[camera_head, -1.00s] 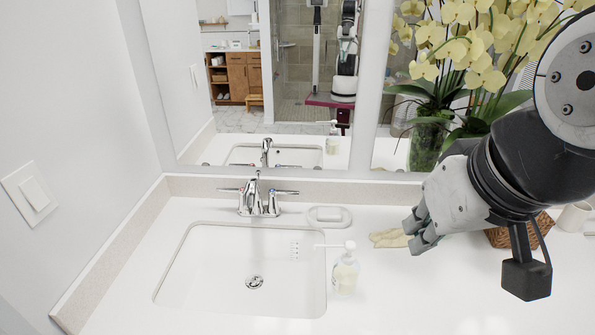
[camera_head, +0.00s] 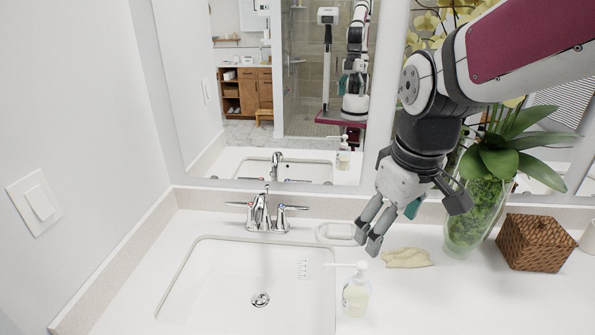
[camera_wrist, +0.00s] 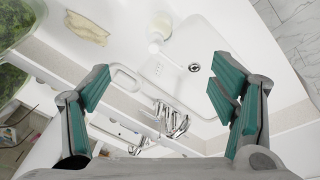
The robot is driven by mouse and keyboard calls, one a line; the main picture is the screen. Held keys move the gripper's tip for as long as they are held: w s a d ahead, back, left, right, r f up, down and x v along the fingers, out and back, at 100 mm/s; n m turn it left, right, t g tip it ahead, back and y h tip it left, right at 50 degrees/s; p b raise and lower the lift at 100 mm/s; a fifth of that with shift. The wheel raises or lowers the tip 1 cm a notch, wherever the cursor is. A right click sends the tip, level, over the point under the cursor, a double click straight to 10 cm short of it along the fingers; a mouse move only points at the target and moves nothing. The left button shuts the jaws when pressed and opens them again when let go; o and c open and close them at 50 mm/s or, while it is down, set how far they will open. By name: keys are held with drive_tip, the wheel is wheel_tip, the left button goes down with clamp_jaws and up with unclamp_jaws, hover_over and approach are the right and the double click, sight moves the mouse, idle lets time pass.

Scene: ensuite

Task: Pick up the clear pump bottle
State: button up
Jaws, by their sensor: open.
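The clear pump bottle (camera_head: 356,292) with a white pump head stands upright on the white counter, just right of the sink. Its spout points left over the sink edge. In the wrist view the bottle (camera_wrist: 161,27) is at the top middle, seen from above. My gripper (camera_head: 368,240) is open and empty, pointing down above the counter behind the bottle, apart from it. In the wrist view its teal-padded fingers (camera_wrist: 160,92) are spread wide at left and right, with the bottle beyond them near the top edge.
The sink (camera_head: 250,275) and faucet (camera_head: 265,212) lie left of the bottle. A soap dish (camera_head: 335,233), a folded cloth (camera_head: 407,258), a glass vase (camera_head: 474,215) with a plant and a woven box (camera_head: 535,243) stand along the back. A mirror rises behind.

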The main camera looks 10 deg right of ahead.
sight(358, 285)
drive_tip(key=w+f+n+g, duration=0.1)
drive_tip(key=w+f, duration=0.2)
drive_tip(key=f, duration=0.1)
drive_tip(key=w+f+n, duration=0.2)
drive_tip(key=w+f, duration=0.1)
drive_tip(key=f, duration=0.1)
drive_tip(key=w+f+n+g+b, duration=0.1)
drive_tip(key=w+f, duration=0.1)
drive_tip(key=f, duration=0.1)
drive_tip(key=shift+w+f+g, duration=0.3)
drive_tip(key=shift+w+f, duration=0.1)
drive_tip(key=shift+n, duration=0.3)
wheel_tip(358, 285, down, 9)
drive_tip(key=shift+r, duration=0.15)
drive_tip(key=f+p, duration=0.1)
drive_tip(key=f, duration=0.1)
drive_tip(key=s+f, duration=0.1)
drive_tip(key=f, duration=0.1)
drive_tip(key=shift+s+a+f+p, duration=0.1)
drive_tip(key=shift+s+f+p, duration=0.05)
drive_tip(key=shift+f+p, duration=0.15)
drive_tip(key=shift+f, duration=0.35)
clamp_jaws()
drive_tip(key=shift+r, duration=0.2)
